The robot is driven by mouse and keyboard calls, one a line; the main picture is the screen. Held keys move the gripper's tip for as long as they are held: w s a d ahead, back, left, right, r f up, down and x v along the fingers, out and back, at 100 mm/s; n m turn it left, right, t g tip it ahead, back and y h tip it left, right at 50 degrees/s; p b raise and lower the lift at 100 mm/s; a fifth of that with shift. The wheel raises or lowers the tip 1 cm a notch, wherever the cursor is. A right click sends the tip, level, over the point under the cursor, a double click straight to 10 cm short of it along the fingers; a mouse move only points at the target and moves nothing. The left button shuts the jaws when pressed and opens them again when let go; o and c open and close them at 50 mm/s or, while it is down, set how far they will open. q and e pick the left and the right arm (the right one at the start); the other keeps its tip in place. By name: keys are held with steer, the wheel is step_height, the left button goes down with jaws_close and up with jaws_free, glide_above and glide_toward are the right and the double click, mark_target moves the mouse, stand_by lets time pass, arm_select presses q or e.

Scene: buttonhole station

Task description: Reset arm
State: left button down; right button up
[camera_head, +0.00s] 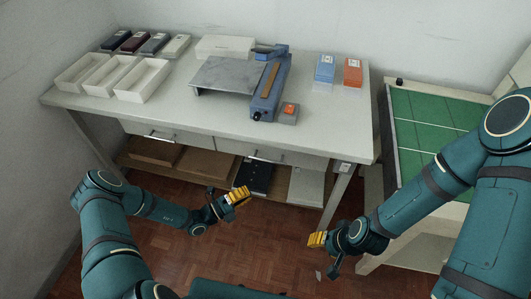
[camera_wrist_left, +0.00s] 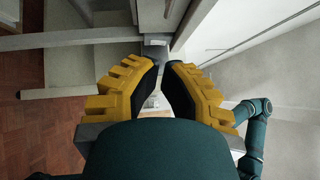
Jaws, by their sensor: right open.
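My left gripper (camera_head: 236,197) hangs over the floor in front of the table, below the drawers, with its yellow fingers angled up and to the right. In the left wrist view its two yellow fingers (camera_wrist_left: 161,66) stand apart with black inner pads and a gap between them; nothing is held there. My right gripper (camera_head: 316,239) is lower and to the right, over the floor, with its yellow fingers pointing left. It is open, and nothing shows in it. Both grippers are clear of the table.
The white table (camera_head: 170,112) holds white trays (camera_head: 142,79), dark boxes, a blue machine (camera_head: 268,91) with a grey plate, and blue (camera_head: 324,68) and orange (camera_head: 352,72) packs. A shelf below holds boxes (camera_head: 205,164). A green mat (camera_head: 425,120) lies at right.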

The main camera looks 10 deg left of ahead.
arm_select(q)
steer(key=s+d+m+g+y, duration=0.2)
steer(key=s+d+m+g, duration=0.3)
steer(key=s+m+g, duration=0.45)
steer(key=s+d+m+g+y, duration=0.2)
steer(key=s+d+m+g, duration=0.35)
steer(key=m, duration=0.65)
steer(key=a+r+m+t+y, duration=0.3)
steer(key=r+m+y, duration=0.3)
steer(key=m, duration=1.3)
steer(key=shift+s+a+y, duration=0.25)
steer(key=shift+a+y, duration=0.1)
steer(key=shift+y, duration=0.05)
steer(key=shift+m, duration=0.25)
